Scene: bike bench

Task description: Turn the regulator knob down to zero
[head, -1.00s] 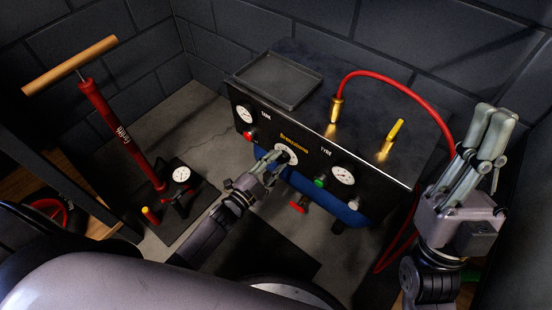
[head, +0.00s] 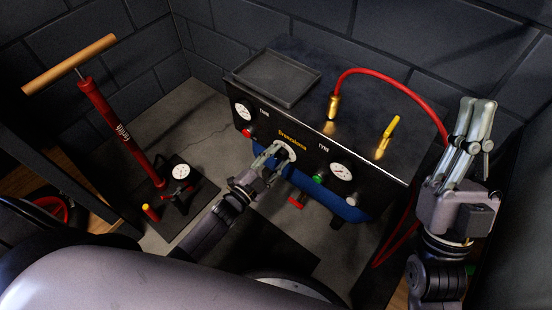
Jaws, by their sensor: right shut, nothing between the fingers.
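The regulator knob sits at the middle of the compressor's black front panel (head: 312,168), with a white round dial plate (head: 291,150) around it. My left gripper (head: 272,151) is at the knob, its fingers pointing at the panel and covering most of the knob. The knob's pointer and setting cannot be read, and whether the fingers grip it is hidden. My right gripper (head: 478,103) is shut and empty, raised to the right of the compressor with its fingers up.
A tank gauge (head: 243,112) and a tyre gauge (head: 341,172) flank the knob. A green button (head: 318,180), a red valve handle (head: 296,203) and a red hose (head: 398,82) are nearby. A grey tray (head: 275,78) lies on top. A red floor pump (head: 115,125) stands left.

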